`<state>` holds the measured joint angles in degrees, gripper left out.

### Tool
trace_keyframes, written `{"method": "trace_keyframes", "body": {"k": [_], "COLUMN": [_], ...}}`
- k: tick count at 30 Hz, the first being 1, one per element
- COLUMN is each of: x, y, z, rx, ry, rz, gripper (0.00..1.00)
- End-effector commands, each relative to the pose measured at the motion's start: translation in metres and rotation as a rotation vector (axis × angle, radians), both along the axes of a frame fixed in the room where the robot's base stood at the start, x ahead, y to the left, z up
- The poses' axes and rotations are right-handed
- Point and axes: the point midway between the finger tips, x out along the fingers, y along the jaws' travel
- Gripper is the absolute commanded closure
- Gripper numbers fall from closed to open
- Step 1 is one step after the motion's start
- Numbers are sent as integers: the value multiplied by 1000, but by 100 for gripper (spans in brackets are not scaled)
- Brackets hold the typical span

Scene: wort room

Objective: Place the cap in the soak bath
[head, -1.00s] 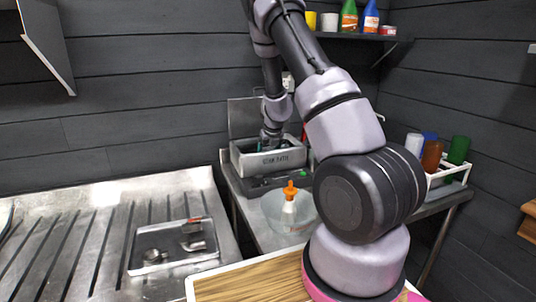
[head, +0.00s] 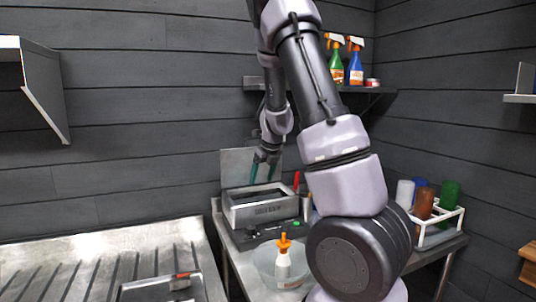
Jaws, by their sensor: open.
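The soak bath (head: 262,213) is a grey metal box with its lid raised behind it, standing on the steel table at the back. Lettering on its front is too blurred to read surely. My gripper (head: 262,179) is just above the bath's opening, pointing down, its two teal fingers spread apart with nothing visible between them. I cannot make out the cap; the inside of the bath is mostly hidden by its front wall.
A white rack (head: 437,235) with several bottles is at the right. A wall shelf (head: 355,88) holds more bottles. A ribbed steel drainboard (head: 75,265) with a shallow tray (head: 160,288) is at the left.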

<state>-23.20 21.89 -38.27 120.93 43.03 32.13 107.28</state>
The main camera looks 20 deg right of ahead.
Motion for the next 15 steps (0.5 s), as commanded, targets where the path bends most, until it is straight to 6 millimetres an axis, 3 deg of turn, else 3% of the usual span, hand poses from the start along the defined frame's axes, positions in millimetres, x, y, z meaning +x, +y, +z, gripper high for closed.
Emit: {"method": "trace_keyframes", "body": {"k": [8, 15], "x": [-65, -141], "y": [45, 73], "z": [92, 158], "rx": [-108, -374], "ry": [-167, -350], "rz": [658, 1241], "gripper": [22, 22]}}
